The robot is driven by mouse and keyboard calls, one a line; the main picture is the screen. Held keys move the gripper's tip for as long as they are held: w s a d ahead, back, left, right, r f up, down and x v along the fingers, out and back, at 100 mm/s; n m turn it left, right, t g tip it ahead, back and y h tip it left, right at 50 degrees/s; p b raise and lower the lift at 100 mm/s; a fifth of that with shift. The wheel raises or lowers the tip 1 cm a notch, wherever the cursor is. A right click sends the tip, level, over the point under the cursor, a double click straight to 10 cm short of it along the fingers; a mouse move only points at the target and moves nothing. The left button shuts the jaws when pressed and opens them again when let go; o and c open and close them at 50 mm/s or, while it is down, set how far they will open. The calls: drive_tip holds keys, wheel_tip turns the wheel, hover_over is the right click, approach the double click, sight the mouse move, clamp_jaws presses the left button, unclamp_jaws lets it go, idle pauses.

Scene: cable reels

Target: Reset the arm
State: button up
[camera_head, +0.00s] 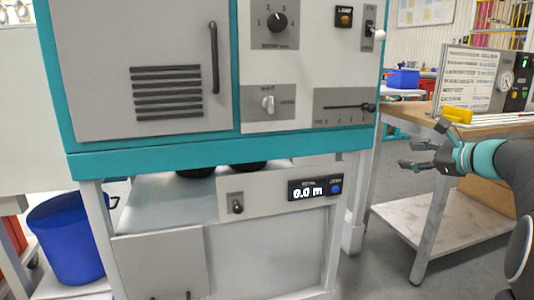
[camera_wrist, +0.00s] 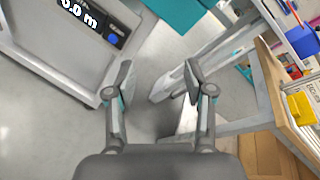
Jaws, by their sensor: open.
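My gripper (camera_head: 424,157) is at the right of the head view, on my arm, which comes in from the right edge. It points left toward the machine and is apart from it. In the wrist view my gripper (camera_wrist: 158,88) has its two fingers spread, with only floor and table legs seen between and beyond them. It is open and empty.
A teal and grey machine (camera_head: 110,160) with knobs, a handle and a display reading 0.0 m (camera_head: 308,190) fills the middle. A wooden-topped workbench (camera_head: 425,115) with a yellow object (camera_head: 456,116) stands at right. A blue bin (camera_head: 66,240) stands at lower left.

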drive_tip(key=s+a+f+n+g+h, duration=0.2)
drive_tip(key=s+a+f+n+g, duration=0.25)
drive_tip(key=s+f+n, duration=0.2)
drive_tip(key=s+a+f+n+g+h, duration=0.1)
drive_tip(key=s+a+f+n+g, duration=0.2)
drive_tip(key=s+a+f+n, duration=0.35)
drive_tip(key=s+a+f+n+h+p, duration=0.1)
drive_tip(key=s+a+f+n, duration=0.1)
drive_tip(key=s+a+n, duration=0.3)
drive_tip(key=s+a+f+n+h+p, duration=0.1)
drive_tip(key=s+a+n, duration=0.4)
drive_tip(key=s, duration=0.9)
drive_tip(key=shift+a+f+n+h+p, duration=0.3)
drive_tip(key=shift+f+h, duration=0.15)
drive_tip(key=shift+h, duration=0.15)
idle(1.5)
